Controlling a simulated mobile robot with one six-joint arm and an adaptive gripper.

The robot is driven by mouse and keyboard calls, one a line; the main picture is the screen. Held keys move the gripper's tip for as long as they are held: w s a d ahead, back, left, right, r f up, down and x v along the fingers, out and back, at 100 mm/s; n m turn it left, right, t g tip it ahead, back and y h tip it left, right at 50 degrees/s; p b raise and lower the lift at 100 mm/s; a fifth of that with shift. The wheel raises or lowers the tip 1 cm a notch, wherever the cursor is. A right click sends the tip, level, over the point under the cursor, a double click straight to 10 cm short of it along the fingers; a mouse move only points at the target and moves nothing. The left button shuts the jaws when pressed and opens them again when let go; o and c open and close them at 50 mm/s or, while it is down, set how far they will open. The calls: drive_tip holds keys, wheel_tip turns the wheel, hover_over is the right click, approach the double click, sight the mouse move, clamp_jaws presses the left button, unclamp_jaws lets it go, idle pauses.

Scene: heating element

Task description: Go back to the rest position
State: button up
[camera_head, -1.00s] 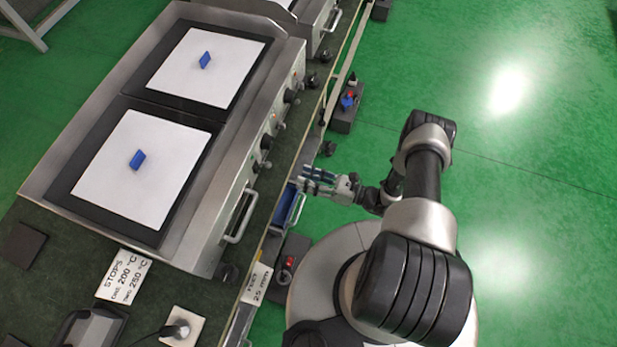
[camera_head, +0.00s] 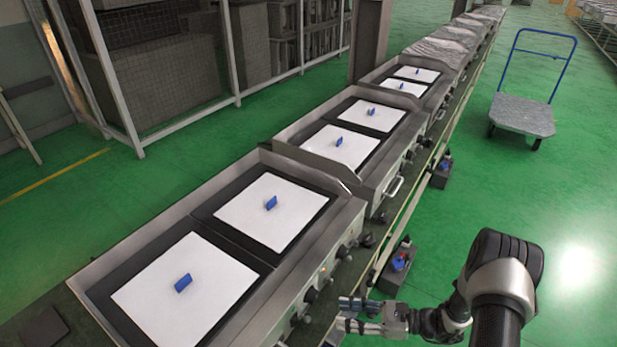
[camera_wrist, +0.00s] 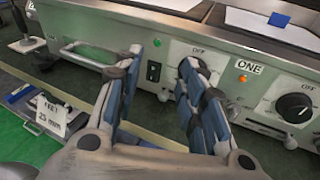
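My gripper (camera_head: 350,314) is at the lower middle of the head view, beside the right side of the nearest appliance's control panel. Its two blue-padded fingers point left toward the panel. In the wrist view my gripper (camera_wrist: 162,62) is open, with a clear gap between the fingers and nothing held. Behind the gap are the control panel (camera_wrist: 172,98), a black knob (camera_wrist: 295,104) at the right and a handle (camera_wrist: 90,60) at the left. The nearest appliance (camera_head: 345,215) has two dark plates with white sheets, each carrying a blue piece (camera_head: 183,283).
A row of similar appliances (camera_head: 290,150) runs away toward the back. Dark boxes (camera_head: 397,266) with coloured parts sit along the line's right edge. A wheeled trolley (camera_head: 522,114) stands at upper right. Green floor (camera_head: 560,200) is open on the right.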

drive_tip(key=s+a+r+n+g+h, duration=0.1)
drive_tip(key=s+r+n+g+h, duration=0.4)
drive_tip(key=r, duration=0.6)
drive_tip(key=s+a+r+n+g+h, duration=0.1)
drive_tip(key=r+n+h, duration=0.1)
drive_tip(key=r+n, duration=0.7)
drive_tip(key=s+d+r+n+t+h, duration=0.2)
drive_tip(key=s+r+n+t+h, duration=0.1)
drive_tip(key=s+r, duration=0.4)
drive_tip(key=s+d+r+n+t+h, duration=0.3)
drive_tip(key=s+r+n+t+h, duration=0.1)
drive_tip(key=s+r+h, duration=0.2)
wheel_tip(320, 180, up, 2)
drive_tip(key=shift+s+d+r+n, duration=0.15)
drive_tip(key=shift+s+n, duration=0.15)
drive_tip(key=shift+s, duration=0.25)
